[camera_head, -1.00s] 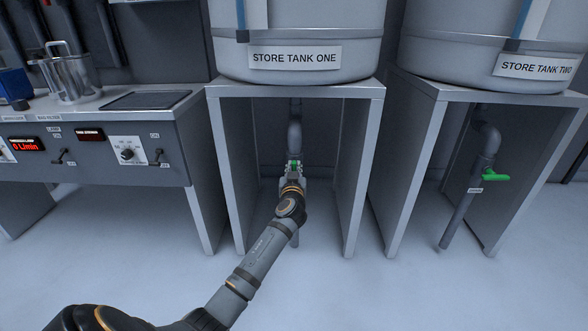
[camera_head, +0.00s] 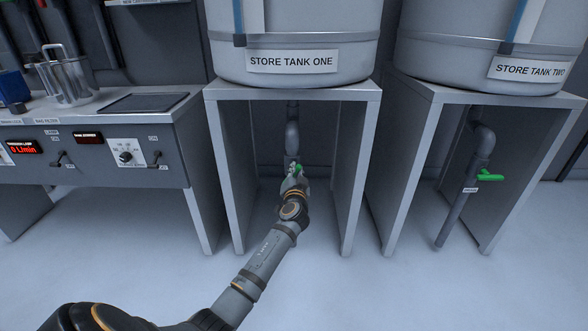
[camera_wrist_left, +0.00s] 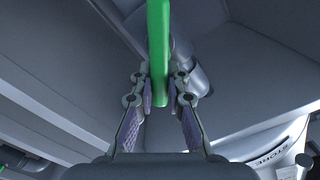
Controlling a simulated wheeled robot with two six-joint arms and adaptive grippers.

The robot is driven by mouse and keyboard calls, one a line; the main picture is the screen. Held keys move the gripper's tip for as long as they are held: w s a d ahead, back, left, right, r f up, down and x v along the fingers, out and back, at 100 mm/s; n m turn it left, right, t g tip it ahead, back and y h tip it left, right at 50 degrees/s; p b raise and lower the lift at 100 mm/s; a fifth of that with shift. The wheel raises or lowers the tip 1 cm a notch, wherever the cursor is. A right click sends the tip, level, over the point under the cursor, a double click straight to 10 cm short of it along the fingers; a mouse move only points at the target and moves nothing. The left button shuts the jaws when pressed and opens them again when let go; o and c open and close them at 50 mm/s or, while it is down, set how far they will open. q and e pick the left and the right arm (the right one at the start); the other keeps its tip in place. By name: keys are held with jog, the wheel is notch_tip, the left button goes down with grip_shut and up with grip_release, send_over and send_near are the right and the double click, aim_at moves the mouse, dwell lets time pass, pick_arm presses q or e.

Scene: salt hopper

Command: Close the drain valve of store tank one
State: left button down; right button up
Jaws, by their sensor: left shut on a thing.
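Store tank one (camera_head: 290,62) stands on a grey stand, with its drain pipe (camera_head: 292,135) coming down below it. The green valve handle (camera_head: 299,168) is on this pipe, mostly hidden by my gripper in the head view. My left gripper (camera_head: 296,172) reaches in between the stand's side panels to the handle. In the left wrist view the green handle (camera_wrist_left: 158,45) lies between the two fingers of the left gripper (camera_wrist_left: 159,92), which are closed on its end. My right gripper is not in view.
The stand's side panels (camera_head: 353,175) rise close on both sides of my left arm. Store tank two (camera_head: 485,50) stands to the right, with its own green valve handle (camera_head: 489,178). A control bench (camera_head: 90,160) with a metal jug (camera_head: 65,78) is at the left. The floor in front is clear.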

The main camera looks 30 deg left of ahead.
pick_arm(q)
jog(key=m, duration=0.3)
jog(key=f+m+p, duration=0.1)
jog(key=m, duration=0.1)
jog(key=shift+w+d+m, duration=0.2)
jog(key=shift+d+m, duration=0.1)
jog(key=shift+d, duration=0.05)
jog(key=m, duration=0.2)
jog(key=f+m+p, duration=0.1)
jog(key=m, duration=0.1)
jog(key=shift+w+d+m, duration=0.1)
jog(key=shift+d+m, duration=0.05)
jog(key=shift+m, duration=0.25)
jog(key=c, duration=1.3)
grip_release()
jog(key=v, duration=1.2)
